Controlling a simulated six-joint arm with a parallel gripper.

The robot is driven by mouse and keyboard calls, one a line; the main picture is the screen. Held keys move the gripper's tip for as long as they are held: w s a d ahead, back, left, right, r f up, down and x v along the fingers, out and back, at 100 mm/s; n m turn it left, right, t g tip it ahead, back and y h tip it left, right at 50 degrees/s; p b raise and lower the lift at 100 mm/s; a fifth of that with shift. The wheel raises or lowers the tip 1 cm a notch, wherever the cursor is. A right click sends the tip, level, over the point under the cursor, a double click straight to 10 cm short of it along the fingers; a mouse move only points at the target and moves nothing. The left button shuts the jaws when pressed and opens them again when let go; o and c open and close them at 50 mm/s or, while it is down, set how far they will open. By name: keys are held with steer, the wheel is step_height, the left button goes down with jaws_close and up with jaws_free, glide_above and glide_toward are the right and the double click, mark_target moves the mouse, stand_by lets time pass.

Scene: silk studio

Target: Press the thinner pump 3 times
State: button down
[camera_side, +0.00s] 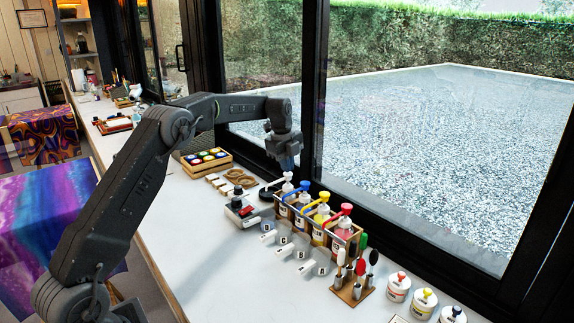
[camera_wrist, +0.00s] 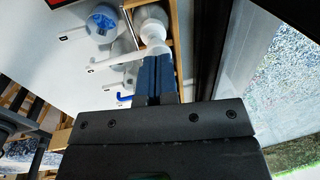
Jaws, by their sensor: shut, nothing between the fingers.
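A wooden crate (camera_side: 311,238) on the white counter holds a row of pump bottles. The pump at its far left end has a white head (camera_side: 288,178) and looks like the thinner; its label is not readable. Blue, yellow and red pumps (camera_side: 345,210) follow to the right. My gripper (camera_side: 288,166) is shut, with blue fingers pointing down just above the white pump head. In the wrist view the shut fingers (camera_wrist: 154,60) are close to a whitish pump (camera_wrist: 151,24); I cannot tell whether they touch. The fingers hide part of it.
Labelled white blocks (camera_side: 283,252) lie in front of the crate. A black-topped device (camera_side: 239,207) stands to its left. A tray of colour pots (camera_side: 206,160) is behind. The window frame (camera_side: 317,110) runs close beside my gripper.

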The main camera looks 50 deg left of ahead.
steer(key=shift+f, duration=1.1)
steer(key=shift+r, duration=0.1)
stand_by(0.4)
steer(key=shift+r, duration=1)
steer(key=shift+f, duration=1.05)
stand_by(0.4)
steer(key=shift+r, duration=1.15)
steer(key=shift+r, duration=1.4)
